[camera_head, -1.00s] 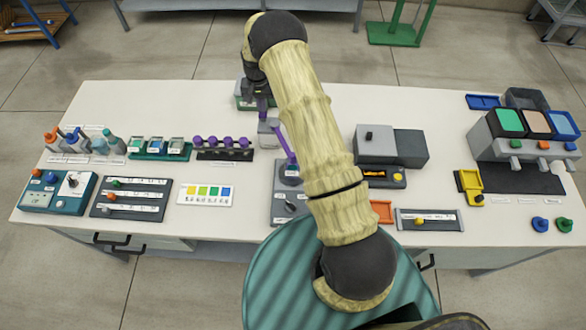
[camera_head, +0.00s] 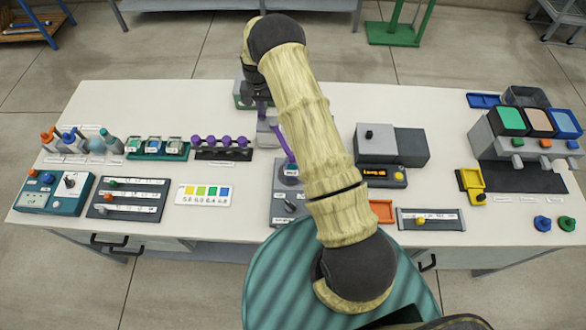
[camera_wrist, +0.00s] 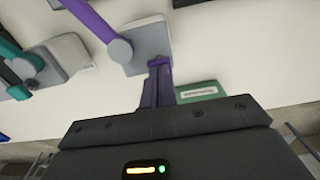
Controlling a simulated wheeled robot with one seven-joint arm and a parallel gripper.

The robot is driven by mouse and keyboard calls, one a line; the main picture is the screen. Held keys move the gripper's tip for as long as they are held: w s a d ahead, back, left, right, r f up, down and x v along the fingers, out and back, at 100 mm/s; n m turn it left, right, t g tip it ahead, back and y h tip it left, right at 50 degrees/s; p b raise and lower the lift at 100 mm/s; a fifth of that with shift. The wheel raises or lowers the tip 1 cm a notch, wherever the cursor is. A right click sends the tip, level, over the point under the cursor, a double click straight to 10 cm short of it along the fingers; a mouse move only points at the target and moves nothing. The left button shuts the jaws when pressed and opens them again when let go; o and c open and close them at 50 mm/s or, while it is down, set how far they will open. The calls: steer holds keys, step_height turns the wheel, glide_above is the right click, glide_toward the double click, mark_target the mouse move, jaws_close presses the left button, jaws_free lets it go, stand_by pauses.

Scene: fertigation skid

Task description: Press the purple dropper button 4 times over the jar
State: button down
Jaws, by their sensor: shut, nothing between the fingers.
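My gripper (camera_head: 262,109) has purple fingers and points down at the back middle of the bench. In the wrist view its fingers (camera_wrist: 157,78) are together and empty, with their tips overlapping the near edge of a grey block (camera_wrist: 150,38). I cannot tell whether they touch it. A purple bar (camera_wrist: 92,17) runs from a round grey disc on that block; in the head view the purple bar (camera_head: 285,145) slants down beside my forearm. I cannot make out a separate purple dropper button or a jar below it; my arm hides part of this area.
Left are bottles (camera_head: 115,144), a green rack (camera_head: 157,152) and a purple-knobbed rack (camera_head: 222,154). A grey box (camera_head: 375,145) stands to the right.

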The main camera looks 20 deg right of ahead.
steer(key=shift+f, duration=0.4)
steer(key=shift+r, duration=0.1)
steer(key=shift+r+p, duration=0.55)
steer(key=shift+r, duration=0.8)
steer(key=shift+f, duration=0.3)
